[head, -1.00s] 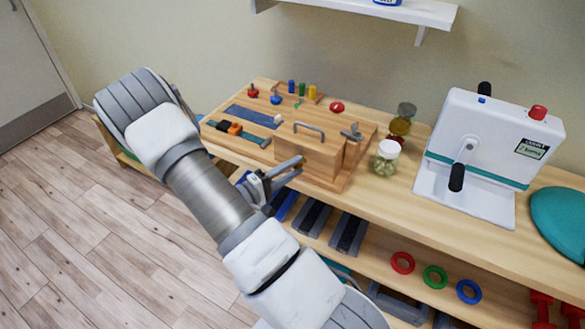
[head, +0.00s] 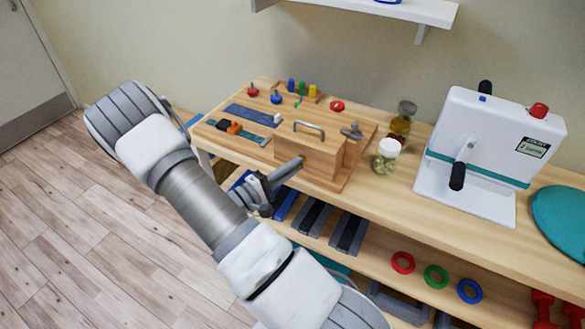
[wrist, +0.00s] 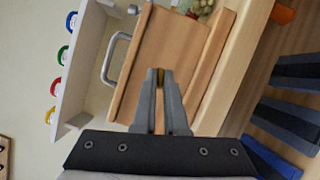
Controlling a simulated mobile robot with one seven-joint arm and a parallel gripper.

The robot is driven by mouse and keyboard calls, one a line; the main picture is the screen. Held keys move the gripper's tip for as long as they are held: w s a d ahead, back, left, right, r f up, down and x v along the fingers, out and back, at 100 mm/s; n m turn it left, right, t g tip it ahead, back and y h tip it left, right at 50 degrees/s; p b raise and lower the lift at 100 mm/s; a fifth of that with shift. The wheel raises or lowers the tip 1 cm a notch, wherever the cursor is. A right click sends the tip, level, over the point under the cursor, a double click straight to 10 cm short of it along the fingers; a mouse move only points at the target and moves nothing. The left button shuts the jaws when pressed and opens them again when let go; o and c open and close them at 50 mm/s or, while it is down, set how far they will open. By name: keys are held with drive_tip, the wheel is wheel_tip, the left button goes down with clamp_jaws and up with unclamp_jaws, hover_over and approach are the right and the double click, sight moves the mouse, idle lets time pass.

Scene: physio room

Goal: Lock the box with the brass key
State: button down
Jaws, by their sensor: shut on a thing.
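The wooden box (head: 308,156) has a metal handle (head: 309,126) on top and stands on a wooden board on the bench. In the wrist view its plain wooden face (wrist: 170,42) fills the area beyond my fingers. My gripper (head: 295,166) is at the front of the box, its fingers close together. In the wrist view my gripper (wrist: 160,78) is shut on the small brass key (wrist: 160,74), of which only a bit shows between the fingertips. The tips are at or very near the box face. The keyhole is hidden, and I cannot tell how deep the key sits.
A glass jar with a white lid (head: 386,156) and another jar (head: 401,121) stand right of the box. A white crank machine (head: 490,150) is further right. Straps and coloured knobs lie left on the board. Below, a shelf (head: 385,250) holds dark weights and coloured rings.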

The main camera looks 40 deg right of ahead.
drive_tip(key=shift+s+d+f+n+t+h+p, duration=0.2)
drive_tip(key=shift+n+t+p, duration=0.8)
drive_tip(key=shift+n, duration=2.2)
drive_tip(key=shift+w+a+r+n+t+h+p, duration=0.15)
drive_tip(key=shift+n+t+h+p, duration=0.2)
drive_tip(key=shift+n+t, duration=2.1)
drive_tip(key=shift+s+d+f+n+t+h+p, duration=0.15)
drive_tip(key=shift+n+t+h+p, duration=0.35)
drive_tip(key=shift+n, duration=3.45)
drive_tip(key=shift+a+n+t+y, duration=0.1)
drive_tip(key=shift+n+t+y, duration=0.15)
drive_tip(key=shift+n+y, duration=0.1)
drive_tip(key=shift+s, duration=0.1)
drive_tip(key=c, duration=1)
unclamp_jaws()
drive_tip(key=v, duration=1.7)
drive_tip(key=shift+a+f+b, duration=0.15)
drive_tip(key=shift+b, duration=0.25)
